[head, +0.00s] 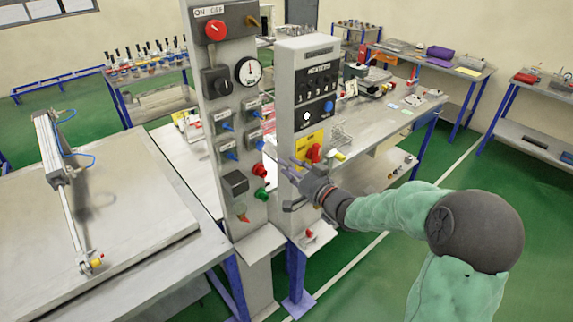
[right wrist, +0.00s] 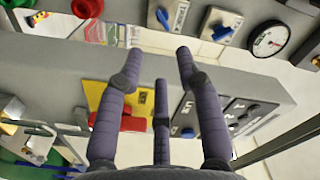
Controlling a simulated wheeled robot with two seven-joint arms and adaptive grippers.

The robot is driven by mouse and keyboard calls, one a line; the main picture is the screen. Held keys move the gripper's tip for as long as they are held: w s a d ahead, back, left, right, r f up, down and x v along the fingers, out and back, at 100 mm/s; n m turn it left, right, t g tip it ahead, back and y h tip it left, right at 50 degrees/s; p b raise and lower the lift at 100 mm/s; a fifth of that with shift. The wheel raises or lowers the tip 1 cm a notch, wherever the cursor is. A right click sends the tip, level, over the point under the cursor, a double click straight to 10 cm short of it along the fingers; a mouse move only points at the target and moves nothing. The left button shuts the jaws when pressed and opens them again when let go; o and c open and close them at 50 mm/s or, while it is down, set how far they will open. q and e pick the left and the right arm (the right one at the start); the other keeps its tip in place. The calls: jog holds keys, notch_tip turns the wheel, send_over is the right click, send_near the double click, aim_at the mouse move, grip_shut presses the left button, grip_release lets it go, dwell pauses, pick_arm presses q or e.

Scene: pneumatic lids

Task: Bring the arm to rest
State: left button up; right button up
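My right gripper (head: 300,172) has purple-grey fingers and is in front of the lower part of the right grey control panel (head: 309,85). In the right wrist view the gripper (right wrist: 159,58) has its fingers stretched out and apart, with nothing between them. The red handle on its yellow plate (right wrist: 98,95) is beside and beyond the fingers there; in the head view the red handle (head: 314,153) sits just above and right of the hand. I cannot tell whether any finger touches the panel. My left gripper is not in view.
A left control panel (head: 223,110) carries switches, a gauge (head: 248,70) and red and green buttons. A cluttered workbench (head: 375,125) is behind the panels. Green floor (head: 365,285) is open at lower right.

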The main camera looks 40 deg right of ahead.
dwell(0.4)
jog(key=s+a+f+g+b, duration=0.1)
jog(key=a+f+g, duration=0.3)
jog(key=f, duration=0.7)
jog(key=a+f+n+g+y+b, duration=0.15)
jog(key=a+f, duration=0.45)
jog(key=f, duration=0.6)
jog(key=s+a+f+g+b, duration=0.1)
jog(key=a+f+g+b, duration=0.3)
jog(key=f, duration=0.7)
jog(key=s+a+f+n+g, duration=0.2)
jog(key=s+a+f+g, duration=0.2)
jog(key=s+a+f, duration=0.4)
jog(key=s+a+f+n+g+y, duration=0.1)
jog(key=s+a+f+g, duration=0.3)
jog(key=s+a+f, duration=0.4)
jog(key=s+f+n, duration=0.1)
jog(key=s+f, duration=0.2)
jog(key=s, duration=0.2)
jog(key=shift+w+n, duration=0.1)
jog(key=shift+n, duration=0.15)
